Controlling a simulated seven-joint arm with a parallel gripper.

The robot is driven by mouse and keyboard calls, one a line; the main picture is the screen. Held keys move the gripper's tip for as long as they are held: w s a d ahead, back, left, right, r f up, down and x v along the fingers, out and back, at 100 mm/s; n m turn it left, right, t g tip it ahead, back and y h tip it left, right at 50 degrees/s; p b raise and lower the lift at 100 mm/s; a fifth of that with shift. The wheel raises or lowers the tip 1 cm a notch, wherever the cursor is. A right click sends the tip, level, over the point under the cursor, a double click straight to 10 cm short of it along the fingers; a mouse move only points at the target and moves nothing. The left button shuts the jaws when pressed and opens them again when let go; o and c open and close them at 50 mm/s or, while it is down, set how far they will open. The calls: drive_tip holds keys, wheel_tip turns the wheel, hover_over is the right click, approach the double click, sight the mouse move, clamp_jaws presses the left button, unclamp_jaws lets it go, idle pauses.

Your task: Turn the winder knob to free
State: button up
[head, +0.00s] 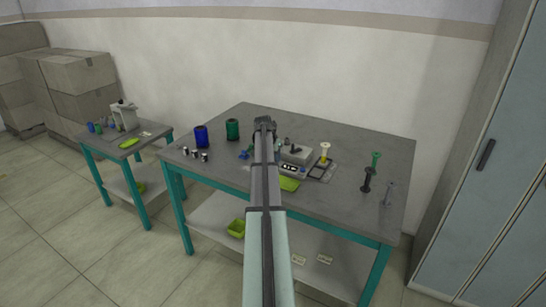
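The winder looks like a pale grey box (297,155) on the middle of the large grey table, with a small dark part on top that may be its knob (295,148). A dark panel with small white marks (290,167) is on its front. The knob's setting is too small to read. My gripper (264,120) is above the table, left of the winder in the picture and apart from the knob. My arm reaches up through the middle of the view and hides part of the table left of the winder. The gripper fingers are too small and dark to tell whether they are open.
A pale yellow spool (325,150) stands right of the winder. Blue (201,136) and green (233,129) spools stand left. Green (376,158), dark (366,181) and grey (388,193) spools stand right. A green tray (289,184) lies in front. The table's back right is clear.

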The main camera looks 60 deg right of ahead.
drive_tip(key=v, duration=1.4)
drive_tip(key=shift+f, duration=0.1)
idle(0.3)
